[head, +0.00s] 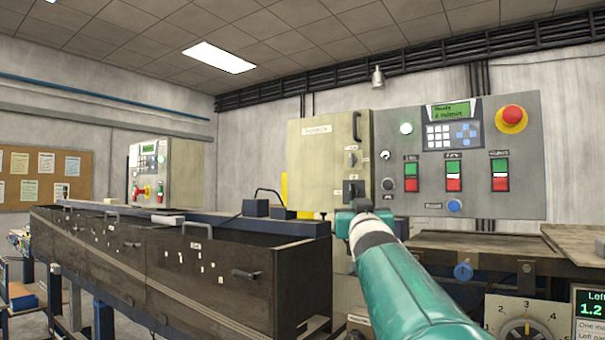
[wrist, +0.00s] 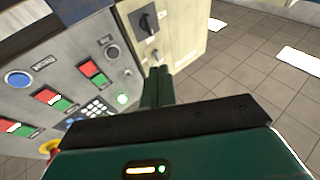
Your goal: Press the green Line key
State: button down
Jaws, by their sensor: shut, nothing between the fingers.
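The grey control panel (head: 520,130) carries three green-over-red key pairs in the head view. The leftmost pair's green key (head: 411,168) sits under a small label that seems to read Line, though it is too small to be sure. In the wrist view the panel is turned upside down, and this pair's green key (wrist: 99,79) is left of my fingers. My gripper (head: 360,205) is below and left of that key in the head view. Its dark green fingers (wrist: 159,70) are shut and empty, apart from the key in the picture. Depth to the panel is unclear.
A red mushroom button (head: 512,114), a keypad (head: 439,136) and a blue button (head: 454,206) share the panel. The beige cabinet (head: 308,160) with black switches adjoins its left side. A dark tank (head: 200,270) stands left, and a machine top (head: 480,243) lies below.

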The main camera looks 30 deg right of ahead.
aim_at(409, 172)
jog(key=s+d+r+t+h, duration=0.2)
jog(key=s+d+r+h, duration=0.1)
jog(key=d+r, duration=0.5)
jog(key=shift+s+d+r+m+t, duration=0.2)
jog(key=shift+s+d+m+t, duration=0.15)
jog(key=shift+s, duration=0.4)
jog(key=shift+d, duration=0.15)
jog(key=shift+w+d, duration=0.7)
jog(key=shift+d, duration=0.55)
jog(key=shift+w+d, duration=0.65)
jog(key=shift+d, duration=0.65)
jog(key=shift+w+d, duration=0.7)
jog(key=shift+d, duration=0.55)
jog(key=shift+d, duration=0.1)
jog(key=shift+w+d, duration=0.2)
jog(key=shift+d, duration=0.1)
